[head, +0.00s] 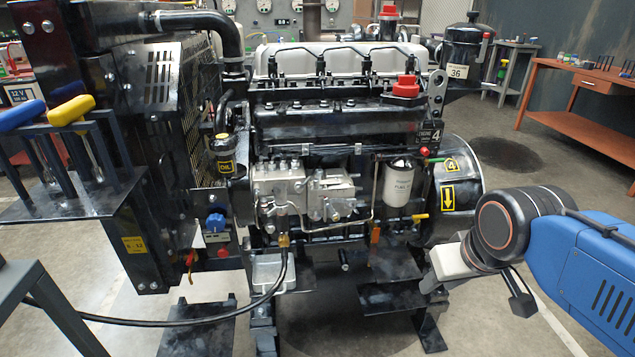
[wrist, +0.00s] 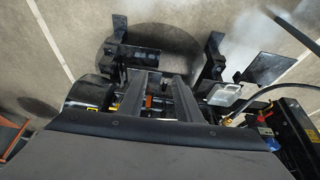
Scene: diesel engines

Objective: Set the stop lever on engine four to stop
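A small orange-tipped lever (head: 376,235) hangs below the pump, left of a yellow handle (head: 419,216). I cannot tell for sure which is the stop lever, and no stop mark is readable. My gripper is at the engine's lower right, its fingers unclear in the head view. In the wrist view two dark fingers of my gripper (wrist: 163,80) stand apart, with a small orange part (wrist: 148,101) visible between them.
A white filter (head: 398,183) and a round housing with a yellow arrow (head: 447,197) are near my arm. A tool rack (head: 70,140) stands at left. A black hose (head: 200,320) crosses low. An orange workbench (head: 580,85) is at far right.

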